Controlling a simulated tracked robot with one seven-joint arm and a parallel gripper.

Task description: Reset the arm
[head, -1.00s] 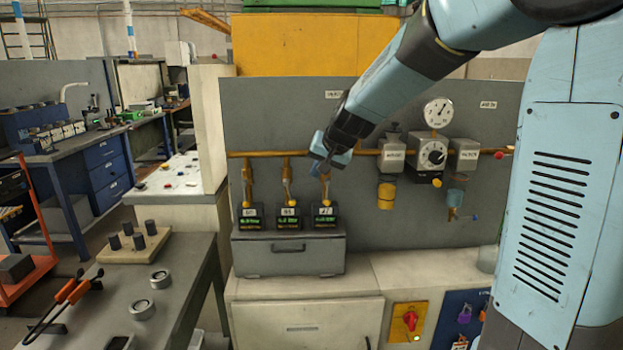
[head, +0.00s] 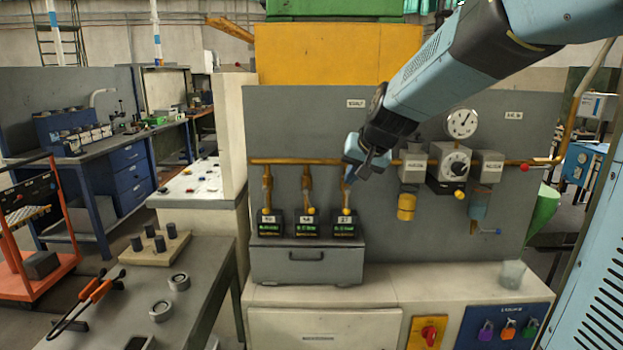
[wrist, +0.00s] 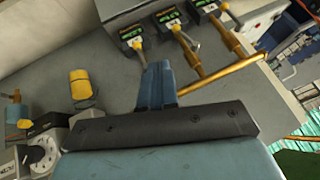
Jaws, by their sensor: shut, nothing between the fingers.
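My gripper (head: 352,173) is at the end of my blue and black arm, in front of the grey panel (head: 400,110) in the head view. It is shut and empty. It overlaps the right end of the row of brass branches below the brass pipe (head: 280,161); I cannot tell whether it touches anything. In the wrist view its blue fingers (wrist: 158,85) are together, with the brass pipe (wrist: 222,75) to their right. Three black units with green displays (head: 307,226) stand on a grey box (head: 300,263) below the branches.
A round gauge (head: 461,123), a dial box (head: 454,165) and a yellow cup (head: 406,207) are on the panel to the right. A red switch (head: 428,333) and padlocks (head: 508,328) are below. A bench (head: 205,262) with tongs (head: 90,298) stands at left.

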